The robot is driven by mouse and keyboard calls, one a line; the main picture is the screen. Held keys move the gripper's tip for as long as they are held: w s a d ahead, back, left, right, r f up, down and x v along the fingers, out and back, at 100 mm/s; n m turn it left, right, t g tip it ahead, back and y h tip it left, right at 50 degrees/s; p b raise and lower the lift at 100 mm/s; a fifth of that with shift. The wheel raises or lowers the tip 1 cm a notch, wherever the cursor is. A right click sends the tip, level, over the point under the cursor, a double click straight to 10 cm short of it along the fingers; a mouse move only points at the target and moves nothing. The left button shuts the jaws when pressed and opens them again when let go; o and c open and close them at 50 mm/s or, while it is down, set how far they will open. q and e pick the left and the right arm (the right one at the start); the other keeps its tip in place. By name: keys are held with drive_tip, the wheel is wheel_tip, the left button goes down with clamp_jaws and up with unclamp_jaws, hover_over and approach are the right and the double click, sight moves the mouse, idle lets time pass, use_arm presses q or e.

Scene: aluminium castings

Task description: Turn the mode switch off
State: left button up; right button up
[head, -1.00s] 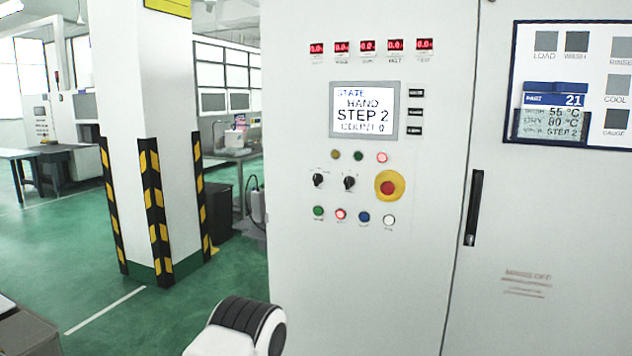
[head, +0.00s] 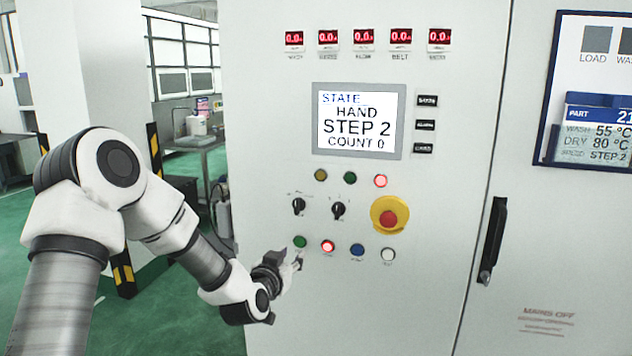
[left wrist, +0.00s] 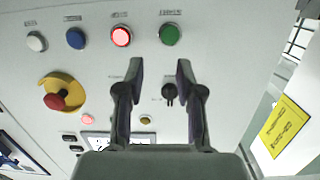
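Two black rotary switches, a left one (head: 298,206) and a right one (head: 338,210), sit on the grey cabinet front; their labels are too small to read, so I cannot tell which is the mode switch. The screen (head: 357,120) above reads STATE, HAND, STEP 2, COUNT 0. My left gripper (head: 292,262) is just below the switches, near the green button. In the left wrist view, which is upside down, the left gripper (left wrist: 159,68) is open and empty. One switch (left wrist: 168,92) shows between its fingers; the other is hidden, probably behind a finger. My right gripper is out of view.
A red emergency stop (head: 388,218) on a yellow base is right of the switches. A row of buttons, green (head: 300,241), lit red (head: 328,246), blue (head: 357,249) and white (head: 388,255), runs below. A black door handle (head: 492,240) stands further right.

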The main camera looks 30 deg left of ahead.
use_arm(q)
drive_tip(key=n+t, duration=0.1)
approach(294, 203)
wheel_tip(294, 203, down, 3)
drive_tip(key=w, duration=0.3)
wheel_tip(294, 203, up, 4)
drive_tip(key=s+y+p, duration=0.1)
drive_tip(key=x, duration=0.2)
drive_tip(key=p+x, duration=0.1)
drive_tip(key=x, duration=0.1)
drive_tip(key=f+p+x, duration=0.1)
drive_tip(key=x, duration=0.2)
drive_tip(key=shift+f, duration=0.1)
drive_tip(key=shift+s+d+r, duration=0.25)
drive_tip(key=shift+d+r, duration=0.05)
drive_tip(key=shift+d, duration=0.1)
drive_tip(key=shift+w+a+f, duration=0.15)
drive_tip(key=shift+w+f, duration=0.05)
clamp_jaws()
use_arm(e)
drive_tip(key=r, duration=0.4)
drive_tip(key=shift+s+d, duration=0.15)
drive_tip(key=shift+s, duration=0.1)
